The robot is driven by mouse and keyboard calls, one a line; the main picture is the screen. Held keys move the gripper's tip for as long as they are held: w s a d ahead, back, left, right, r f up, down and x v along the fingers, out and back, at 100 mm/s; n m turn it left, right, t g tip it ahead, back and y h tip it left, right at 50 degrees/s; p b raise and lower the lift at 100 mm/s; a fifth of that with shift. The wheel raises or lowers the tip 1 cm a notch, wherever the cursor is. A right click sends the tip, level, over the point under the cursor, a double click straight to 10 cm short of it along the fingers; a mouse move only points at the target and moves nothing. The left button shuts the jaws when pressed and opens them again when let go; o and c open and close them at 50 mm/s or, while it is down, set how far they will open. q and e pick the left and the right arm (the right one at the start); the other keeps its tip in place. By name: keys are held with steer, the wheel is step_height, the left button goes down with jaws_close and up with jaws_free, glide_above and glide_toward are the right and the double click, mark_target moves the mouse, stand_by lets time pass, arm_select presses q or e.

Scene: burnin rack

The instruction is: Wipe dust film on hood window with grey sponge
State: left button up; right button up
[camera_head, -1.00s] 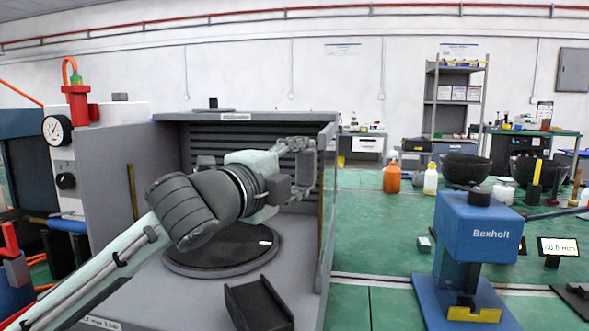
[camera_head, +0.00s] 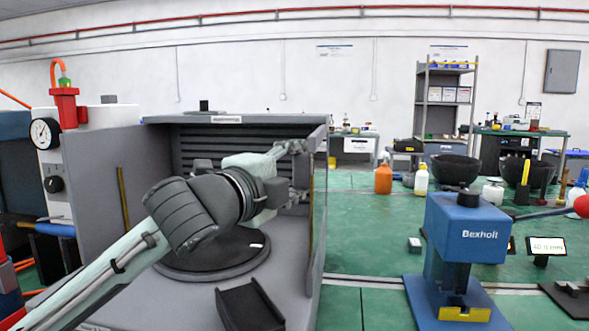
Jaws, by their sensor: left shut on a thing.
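The grey hood (camera_head: 105,180) is an open-fronted box on the left, with a dark slatted back wall. Its right side panel (camera_head: 318,215) is seen nearly edge-on, so I cannot make out the window's face or any dust film on it. My left arm reaches into the hood from the lower left. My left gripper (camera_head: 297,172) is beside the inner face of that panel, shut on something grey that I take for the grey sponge. The sponge is hardly distinguishable from the fingers, and I cannot tell whether it touches the panel. My right gripper is out of view.
A black round plate (camera_head: 215,265) lies on the hood floor under my arm. A dark open holder (camera_head: 248,306) stands at the hood's front. A blue Bexholt press (camera_head: 465,232) stands to the right on the green surface. Bottles and black bowls (camera_head: 455,168) are farther back.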

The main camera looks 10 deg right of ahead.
arm_select(q)
steer(key=shift+s+d, duration=0.25)
steer(key=shift+d, duration=0.25)
steer(key=shift+p, duration=1.5)
steer(key=w+a+p, duration=0.1)
steer(key=w+a, duration=0.1)
steer(key=a, duration=0.3)
steer(key=shift+w+a, duration=0.2)
steer(key=shift+a, duration=0.1)
stand_by(0.4)
